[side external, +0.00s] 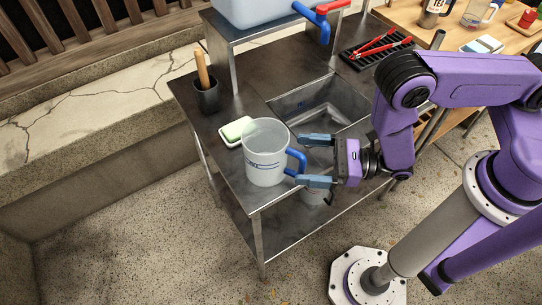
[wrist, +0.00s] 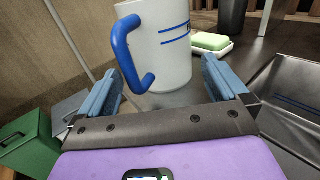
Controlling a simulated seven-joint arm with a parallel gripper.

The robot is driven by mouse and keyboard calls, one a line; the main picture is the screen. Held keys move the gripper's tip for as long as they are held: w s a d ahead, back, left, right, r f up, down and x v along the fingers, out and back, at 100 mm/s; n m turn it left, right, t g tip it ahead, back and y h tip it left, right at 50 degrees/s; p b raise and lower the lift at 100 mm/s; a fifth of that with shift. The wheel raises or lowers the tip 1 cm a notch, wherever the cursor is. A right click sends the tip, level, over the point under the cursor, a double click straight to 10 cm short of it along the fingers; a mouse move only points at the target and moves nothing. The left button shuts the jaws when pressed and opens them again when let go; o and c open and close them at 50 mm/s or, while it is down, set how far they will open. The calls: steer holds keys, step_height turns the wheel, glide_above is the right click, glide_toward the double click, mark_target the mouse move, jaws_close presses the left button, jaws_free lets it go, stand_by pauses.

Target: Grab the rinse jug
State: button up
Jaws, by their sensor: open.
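The rinse jug (side external: 263,156) is a translucent white jug with blue stripes and a blue handle (side external: 297,160). It stands upright on the metal sink table, near its front left corner. My gripper (side external: 317,160) is open, just right of the jug, with its blue fingers pointing toward the handle side. In the wrist view the jug (wrist: 170,45) is ahead, between and beyond the open fingers (wrist: 158,85). Its handle (wrist: 125,50) faces left of centre there. Nothing is between the fingers that I can make out as gripped.
A dark cup with a wooden-handled tool (side external: 206,96) stands farther back. The sink basin (side external: 315,103) is behind my gripper. A blue water container (side external: 262,10) sits on a raised shelf.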

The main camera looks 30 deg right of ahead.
mark_target(275, 158)
steer(key=shift+x, duration=2.55)
steer(key=shift+c, duration=0.3)
steer(key=c, duration=0.7)
